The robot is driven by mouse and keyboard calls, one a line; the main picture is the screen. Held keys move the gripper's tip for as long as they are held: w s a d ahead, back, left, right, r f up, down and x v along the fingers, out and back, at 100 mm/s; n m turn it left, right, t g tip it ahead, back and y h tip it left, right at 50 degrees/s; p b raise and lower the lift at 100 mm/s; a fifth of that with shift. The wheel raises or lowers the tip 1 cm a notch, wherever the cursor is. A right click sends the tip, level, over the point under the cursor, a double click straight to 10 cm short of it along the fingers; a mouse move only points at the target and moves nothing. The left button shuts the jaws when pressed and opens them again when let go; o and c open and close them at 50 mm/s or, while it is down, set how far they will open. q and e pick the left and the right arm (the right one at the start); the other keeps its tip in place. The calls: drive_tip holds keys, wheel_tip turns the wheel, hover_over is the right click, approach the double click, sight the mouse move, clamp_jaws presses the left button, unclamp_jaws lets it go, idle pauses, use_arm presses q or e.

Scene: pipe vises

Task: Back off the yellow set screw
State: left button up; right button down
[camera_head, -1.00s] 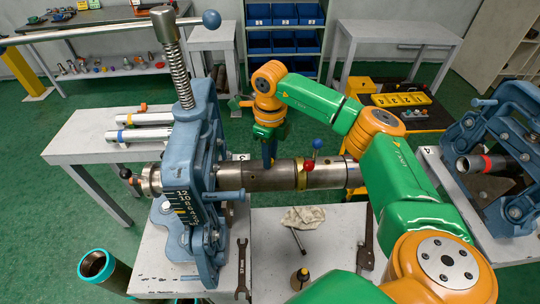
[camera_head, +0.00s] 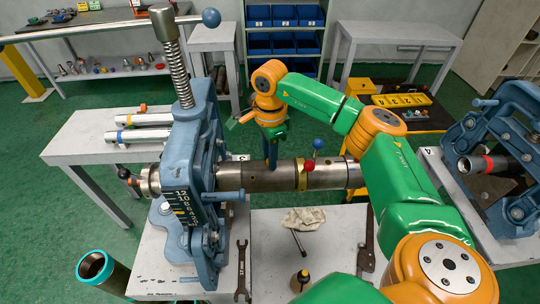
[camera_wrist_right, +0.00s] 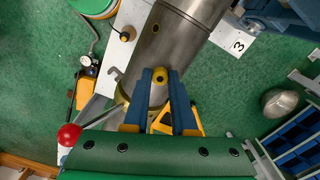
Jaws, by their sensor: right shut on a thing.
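The yellow set screw (camera_wrist_right: 160,76) shows as a small yellow round head with a dark centre, between the blue fingertips in the right wrist view. My right gripper (camera_wrist_right: 160,84) is shut on it, beside the steel pipe. In the head view my right gripper (camera_head: 271,164) points down at the far side of the steel pipe (camera_head: 265,180), and the screw cannot be made out there. The pipe lies level through the blue vise (camera_head: 200,150). A brass-coloured collar (camera_head: 301,175) sits around it, near a red ball knob (camera_head: 309,166). My left gripper is not in view.
A blue ball knob (camera_head: 319,143) stands up behind the collar. A second blue vise (camera_head: 510,150) stands at the right.

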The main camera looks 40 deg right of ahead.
drive_tip(key=shift+s+f+n, duration=0.1)
drive_tip(key=shift+f+n, duration=0.05)
drive_tip(key=shift+n, duration=1.55)
drive_tip(key=c, duration=0.7)
unclamp_jaws()
drive_tip(key=shift+c, duration=0.2)
wheel_tip(320, 180, up, 6)
drive_tip(key=shift+r+b, duration=0.15)
drive_tip(key=shift+b, duration=0.6)
drive_tip(key=shift+r, duration=0.5)
